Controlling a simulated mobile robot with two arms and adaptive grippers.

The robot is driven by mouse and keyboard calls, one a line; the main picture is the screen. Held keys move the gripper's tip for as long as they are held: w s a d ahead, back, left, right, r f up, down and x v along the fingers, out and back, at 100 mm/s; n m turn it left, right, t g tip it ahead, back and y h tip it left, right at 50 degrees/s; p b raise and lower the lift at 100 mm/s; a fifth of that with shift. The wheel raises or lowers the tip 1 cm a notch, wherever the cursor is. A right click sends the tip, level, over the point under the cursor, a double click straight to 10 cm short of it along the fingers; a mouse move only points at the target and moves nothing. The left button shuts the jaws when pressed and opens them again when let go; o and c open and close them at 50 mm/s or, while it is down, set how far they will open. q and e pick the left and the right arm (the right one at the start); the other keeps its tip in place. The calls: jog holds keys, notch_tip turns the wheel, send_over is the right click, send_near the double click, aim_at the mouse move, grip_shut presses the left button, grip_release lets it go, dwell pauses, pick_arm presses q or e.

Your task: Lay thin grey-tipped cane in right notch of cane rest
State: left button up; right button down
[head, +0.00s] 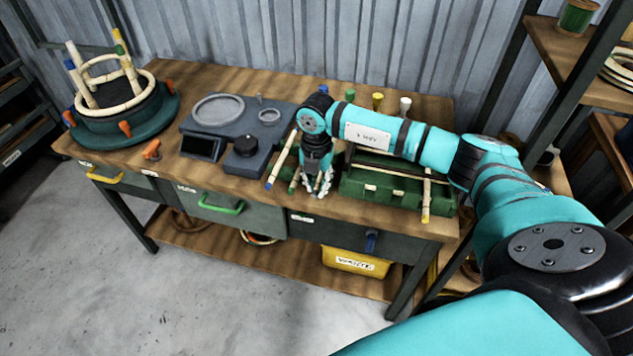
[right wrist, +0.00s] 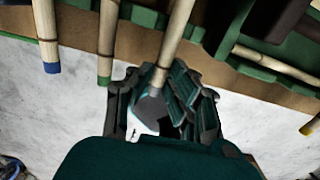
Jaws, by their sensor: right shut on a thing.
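My right gripper (head: 320,190) is over the front of the workbench, beside the left end of a green case-like block. In the right wrist view its fingers (right wrist: 165,110) are shut on a cane (right wrist: 175,42) with a grey tip. The cane runs away from the fingers toward the bench. To its left, a blue-tipped cane (right wrist: 47,32) and a green-tipped cane (right wrist: 107,42) lie side by side across a green support (right wrist: 147,17), which looks like the cane rest. The notches are hard to make out. My left gripper is out of view.
The green block (head: 385,190) stands close right of my gripper, with a yellow-tipped cane (head: 427,197) at its right end. A grey device with a round plate (head: 218,110) stands left. A rattan frame on a round base (head: 120,125) is further left. Shelving (head: 570,60) borders the right.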

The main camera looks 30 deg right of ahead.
jog(key=shift+f, duration=0.15)
jog(key=c, duration=1.2)
grip_release()
jog(key=shift+c, duration=0.2)
